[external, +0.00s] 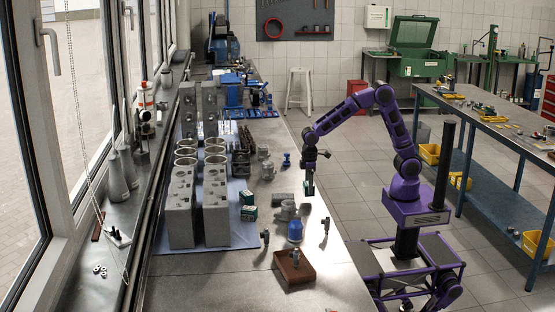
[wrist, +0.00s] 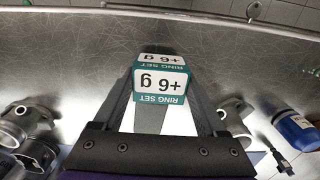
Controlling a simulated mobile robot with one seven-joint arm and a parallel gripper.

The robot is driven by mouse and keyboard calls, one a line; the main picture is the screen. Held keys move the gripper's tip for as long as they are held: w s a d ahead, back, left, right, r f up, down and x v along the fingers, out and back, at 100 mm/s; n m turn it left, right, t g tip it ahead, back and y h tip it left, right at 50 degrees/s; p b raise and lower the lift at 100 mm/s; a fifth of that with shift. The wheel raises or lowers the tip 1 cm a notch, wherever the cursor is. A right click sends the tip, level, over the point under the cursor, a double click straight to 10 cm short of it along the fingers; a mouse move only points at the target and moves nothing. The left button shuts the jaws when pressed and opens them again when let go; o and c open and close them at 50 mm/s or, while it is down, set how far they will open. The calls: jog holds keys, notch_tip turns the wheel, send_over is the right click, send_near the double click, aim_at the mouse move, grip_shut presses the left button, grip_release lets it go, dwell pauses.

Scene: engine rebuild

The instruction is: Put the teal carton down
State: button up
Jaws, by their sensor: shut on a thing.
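The teal carton (wrist: 162,82) has white labels reading "RING SET" and a "6+"-like mark, seen upside down in the wrist view. My gripper (wrist: 160,100) is shut on it, with a finger on each side. In the external view my gripper (external: 309,184) points down with the small dark teal carton (external: 309,190) at its tips, near the right edge of the steel bench (external: 335,265). The carton appears to be over the bench top; its exact height above it is hard to tell.
Two more teal cartons (external: 247,197) (external: 249,213) sit left of my gripper. Engine blocks (external: 215,205) fill the left. Bare bench shows around the held carton.

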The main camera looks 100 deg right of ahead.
jog(key=shift+s+a+f, duration=0.15)
jog(key=shift+a+f, duration=0.1)
jog(key=shift+a, duration=0.25)
jog(key=shift+s+a+f, duration=0.15)
jog(key=shift+a+f, duration=0.05)
jog(key=shift+a, duration=0.3)
jog(key=w+a+r+p, duration=0.4)
jog(key=w+a+r, duration=0.1)
jog(key=w+r, duration=0.15)
jog(key=f, duration=0.8)
jog(key=shift+a+f+b, duration=0.2)
jog(key=shift+f+b, duration=0.05)
jog(key=shift+b, duration=0.15)
jog(key=shift+f, duration=0.1)
jog(key=shift+f, duration=0.15)
jog(key=o, duration=1.1)
